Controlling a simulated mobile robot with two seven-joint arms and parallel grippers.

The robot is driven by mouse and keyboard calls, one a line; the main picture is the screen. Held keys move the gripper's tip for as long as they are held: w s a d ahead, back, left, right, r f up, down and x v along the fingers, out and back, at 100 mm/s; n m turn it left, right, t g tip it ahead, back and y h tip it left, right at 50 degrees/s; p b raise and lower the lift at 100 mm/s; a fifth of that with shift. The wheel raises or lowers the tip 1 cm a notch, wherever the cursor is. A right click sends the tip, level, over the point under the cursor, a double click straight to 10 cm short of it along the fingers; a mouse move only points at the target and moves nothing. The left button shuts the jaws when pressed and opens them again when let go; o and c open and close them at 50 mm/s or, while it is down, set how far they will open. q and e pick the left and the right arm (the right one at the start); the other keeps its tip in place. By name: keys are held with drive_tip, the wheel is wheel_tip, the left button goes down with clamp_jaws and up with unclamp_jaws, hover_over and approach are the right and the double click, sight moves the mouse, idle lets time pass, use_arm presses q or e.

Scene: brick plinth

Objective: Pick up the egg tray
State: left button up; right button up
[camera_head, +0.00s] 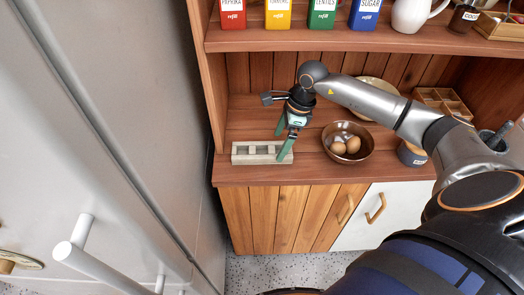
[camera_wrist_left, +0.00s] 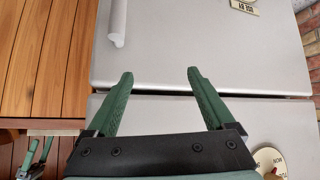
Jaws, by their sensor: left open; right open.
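The pale egg tray (camera_head: 250,158) sits at the left end of the wooden counter, near its front edge. My right gripper (camera_head: 281,146) is open at the tray's right end, with its green fingers pointing down and apart. One finger reaches in front of the tray's right part; the other is behind it. I cannot tell whether they touch the tray. My left gripper (camera_wrist_left: 159,72) shows in the left wrist view, open and empty, facing a pale grey door panel. It is not in the head view.
A copper bowl (camera_head: 366,155) with eggs stands right of the tray. A dark jar (camera_head: 411,154) and a wooden divided box (camera_head: 443,101) are farther right. A shelf (camera_head: 300,40) with colored tins overhangs the counter. A grey fridge (camera_head: 120,110) stands close on the left.

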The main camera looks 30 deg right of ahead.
sight(263, 147)
drive_tip(key=w+a, duration=0.2)
drive_tip(key=a, duration=0.1)
drive_tip(key=shift+a+p, duration=0.25)
drive_tip(key=shift+p, duration=0.1)
drive_tip(key=shift+x, duration=1.1)
drive_tip(key=shift+w+f, duration=0.1)
drive_tip(key=shift+f, duration=0.3)
drive_tip(key=c, duration=1.3)
drive_tip(key=shift+r, duration=0.1)
